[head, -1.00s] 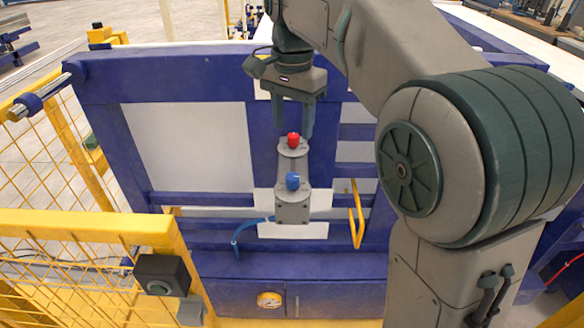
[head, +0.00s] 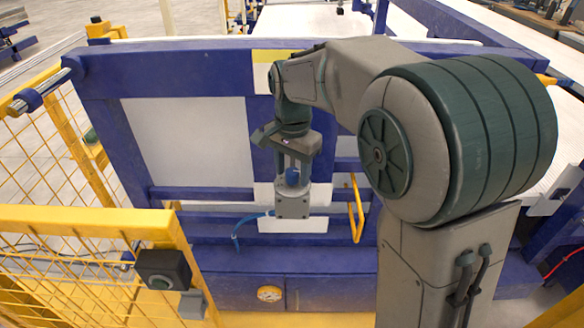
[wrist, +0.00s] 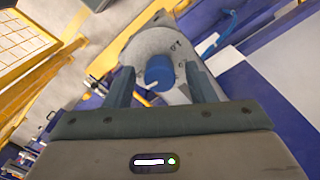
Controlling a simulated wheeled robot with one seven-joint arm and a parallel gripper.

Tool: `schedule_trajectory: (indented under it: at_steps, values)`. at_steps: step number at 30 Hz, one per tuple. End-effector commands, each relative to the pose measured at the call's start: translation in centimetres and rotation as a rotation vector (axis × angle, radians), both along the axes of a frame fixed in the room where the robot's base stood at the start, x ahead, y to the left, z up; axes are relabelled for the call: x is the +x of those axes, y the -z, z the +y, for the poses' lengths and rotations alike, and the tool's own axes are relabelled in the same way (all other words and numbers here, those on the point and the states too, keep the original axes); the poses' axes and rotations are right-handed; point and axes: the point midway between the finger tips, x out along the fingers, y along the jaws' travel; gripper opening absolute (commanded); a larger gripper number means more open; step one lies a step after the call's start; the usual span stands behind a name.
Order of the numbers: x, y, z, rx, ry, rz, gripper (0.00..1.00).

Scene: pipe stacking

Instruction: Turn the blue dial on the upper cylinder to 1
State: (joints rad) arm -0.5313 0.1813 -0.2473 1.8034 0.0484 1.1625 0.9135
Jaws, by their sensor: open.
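My gripper (head: 294,181) is above the fixture, pointing down, with a finger on either side of the dial. In the wrist view the dial (wrist: 158,72) sits between the two spread fingers, with a visible gap at the right finger. A short white pointer mark shows by the dial's lower left, and small dark marks lie on the round grey face (wrist: 150,42). The red dial is hidden behind my gripper.
A yellow handle (head: 356,210) stands just right of the fixture, and a blue hose (head: 240,232) runs at its left. A yellow mesh fence (head: 80,265) with a black box (head: 162,269) is at the front left.

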Motion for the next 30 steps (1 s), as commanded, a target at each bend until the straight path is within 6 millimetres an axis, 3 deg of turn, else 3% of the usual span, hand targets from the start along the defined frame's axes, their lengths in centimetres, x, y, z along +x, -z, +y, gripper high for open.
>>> schedule_trajectory:
  at_steps: [5,10,20,30]
  values:
    - [0.0,-0.01,-0.01,0.0,0.0,0.0,0.5]
    - [0.0,-0.03,-0.01,0.0,0.0,0.0,0.05]
    - [0.02,-0.06,-0.03,0.0,-0.029,0.0,0.05]
    - [0.06,-0.09,-0.06,0.0,-0.234,-0.001,0.05]
